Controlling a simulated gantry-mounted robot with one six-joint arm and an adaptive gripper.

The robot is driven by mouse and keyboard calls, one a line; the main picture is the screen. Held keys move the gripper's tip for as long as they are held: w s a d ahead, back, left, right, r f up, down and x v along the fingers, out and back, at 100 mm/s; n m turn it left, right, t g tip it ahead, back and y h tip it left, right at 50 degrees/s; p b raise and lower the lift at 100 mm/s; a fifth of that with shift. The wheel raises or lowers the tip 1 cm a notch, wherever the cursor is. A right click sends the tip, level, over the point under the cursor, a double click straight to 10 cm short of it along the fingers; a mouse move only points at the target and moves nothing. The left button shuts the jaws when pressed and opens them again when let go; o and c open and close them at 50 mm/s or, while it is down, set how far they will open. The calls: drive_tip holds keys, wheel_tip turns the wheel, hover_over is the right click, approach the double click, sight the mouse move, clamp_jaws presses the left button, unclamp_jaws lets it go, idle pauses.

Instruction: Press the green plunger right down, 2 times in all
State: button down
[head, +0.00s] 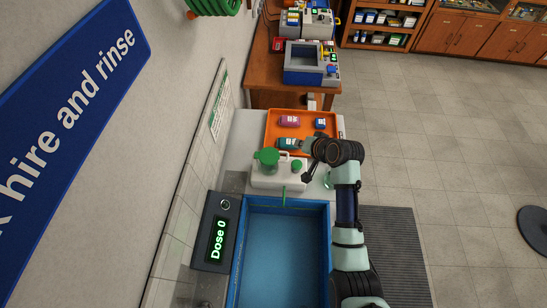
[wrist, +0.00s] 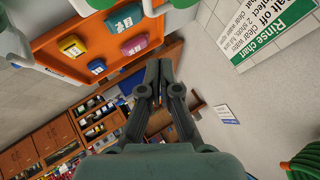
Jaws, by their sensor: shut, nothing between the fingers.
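The green plunger (head: 267,156) is a wide round green top standing on the left of a white canister (head: 272,180). A smaller green cap (head: 297,164) sits to its right on the canister. A thin green spout (head: 284,195) reaches over the basin's edge. My gripper (head: 307,178) is just right of the canister, apart from the plunger. In the wrist view its fingers (wrist: 160,66) are together with nothing between them. Green parts and a bit of white show at that view's top edge, cut off. The display (head: 216,240) reads "Dose 0".
An orange tray (head: 272,126) with coloured packets lies behind the canister, close to my arm. A blue basin (head: 283,255) is in front. A wall with a sign is at the left. A wooden desk with devices stands farther back. Open floor is at the right.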

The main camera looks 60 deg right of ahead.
sight(297, 163)
drive_tip(key=shift+s, duration=0.25)
wheel_tip(297, 163, down, 9)
drive_tip(key=b, duration=0.5)
drive_tip(key=shift+w+r, duration=0.1)
idle(1.3)
drive_tip(key=shift+f+b, duration=0.35)
drive_tip(key=shift+f, duration=0.1)
drive_tip(key=shift+f+b, duration=0.8)
drive_tip(key=shift+f, duration=0.35)
idle(0.8)
drive_tip(key=shift+r, duration=0.15)
drive_tip(key=shift+r+p, duration=1.4)
drive_tip(key=shift+p, duration=0.15)
drive_tip(key=shift+r+p, duration=2.1)
drive_tip(key=shift+r, duration=0.45)
